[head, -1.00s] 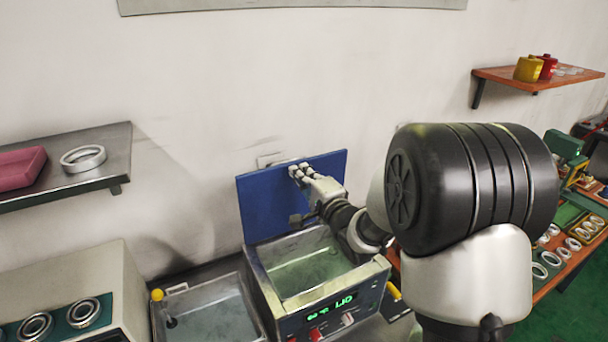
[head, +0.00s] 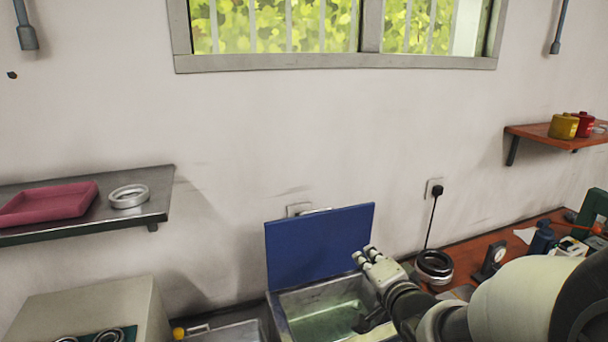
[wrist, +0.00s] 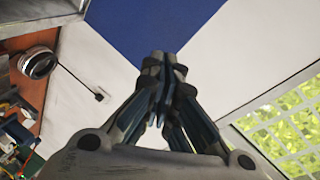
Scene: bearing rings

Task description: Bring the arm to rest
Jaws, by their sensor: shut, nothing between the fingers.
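My arm reaches in from the lower right of the head view. My gripper (head: 366,257) is in front of the raised blue lid (head: 318,240), just above the right side of the open metal basin (head: 300,301). In the wrist view my gripper (wrist: 163,62) has its fingers together with nothing between them, pointing toward the blue lid (wrist: 150,25) and the white wall. The gripper appears apart from the lid and the basin, though the exact gap is hard to judge.
A steel shelf (head: 155,205) at left holds a pink tray (head: 50,204) and a metal ring (head: 128,196). On the orange bench (head: 470,255) at right stand a dark-and-silver ring part (head: 434,267) and a dial gauge (head: 493,258). The wall above the lid is clear.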

